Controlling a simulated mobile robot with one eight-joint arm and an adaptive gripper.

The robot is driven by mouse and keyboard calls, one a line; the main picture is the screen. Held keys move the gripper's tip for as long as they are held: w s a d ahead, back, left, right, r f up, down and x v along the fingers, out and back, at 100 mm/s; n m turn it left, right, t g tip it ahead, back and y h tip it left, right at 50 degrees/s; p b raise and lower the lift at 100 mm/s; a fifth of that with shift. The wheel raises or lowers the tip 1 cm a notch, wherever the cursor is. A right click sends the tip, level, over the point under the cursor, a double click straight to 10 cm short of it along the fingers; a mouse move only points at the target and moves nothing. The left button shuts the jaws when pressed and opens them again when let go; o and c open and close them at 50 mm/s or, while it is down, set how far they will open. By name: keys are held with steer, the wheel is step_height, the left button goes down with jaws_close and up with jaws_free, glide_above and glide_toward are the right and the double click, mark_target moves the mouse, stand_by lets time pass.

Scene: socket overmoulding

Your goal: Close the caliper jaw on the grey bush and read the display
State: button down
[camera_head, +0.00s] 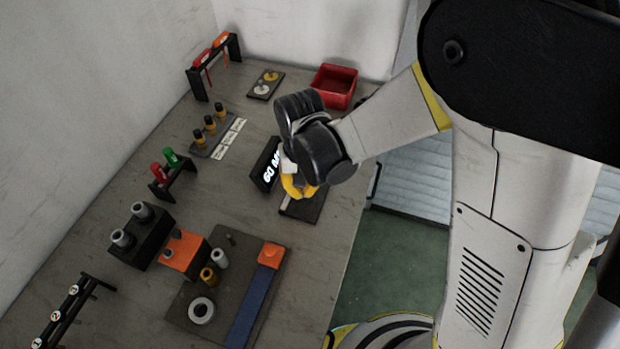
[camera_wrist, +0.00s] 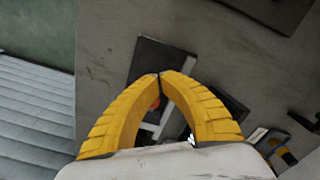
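My gripper (camera_head: 298,190) is over the dark caliper base (camera_head: 312,207) on the bench. In the wrist view, its yellow fingers (camera_wrist: 159,76) meet at the tips. An orange part (camera_wrist: 154,101) and pale grey bars (camera_wrist: 152,127) show through the gap between the fingers, below the tips; I cannot tell whether the gripper touches them. The dark base (camera_wrist: 158,55) extends beyond the fingertips. The black display (camera_head: 265,164) stands beside the gripper with white characters starting "60 M"; the rest is covered by my arm. No grey bush is visible at the caliper; the jaws are mostly hidden.
Grey cylinders (camera_head: 121,239) sit on a black block at left. A dark board (camera_head: 184,300) holds a grey cylinder (camera_head: 220,258), a brass piece and a pale ring. A red bin (camera_head: 334,86) stands at the back. Racks line the left side. Bench right of the board is clear.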

steer(key=shift+f+b, duration=0.85)
steer(key=shift+f, duration=0.2)
steer(key=shift+w+d, duration=0.3)
steer(key=shift+w, duration=0.6)
steer(key=shift+w+d, duration=0.3)
steer(key=shift+w, duration=0.6)
stand_by(0.7)
steer(key=shift+s+a, duration=0.1)
steer(key=shift+s, duration=0.15)
steer(key=shift+s+a, duration=0.1)
steer(key=shift+s, duration=0.25)
steer(key=shift+r+p, duration=2.65)
steer(key=shift+r, duration=1.4)
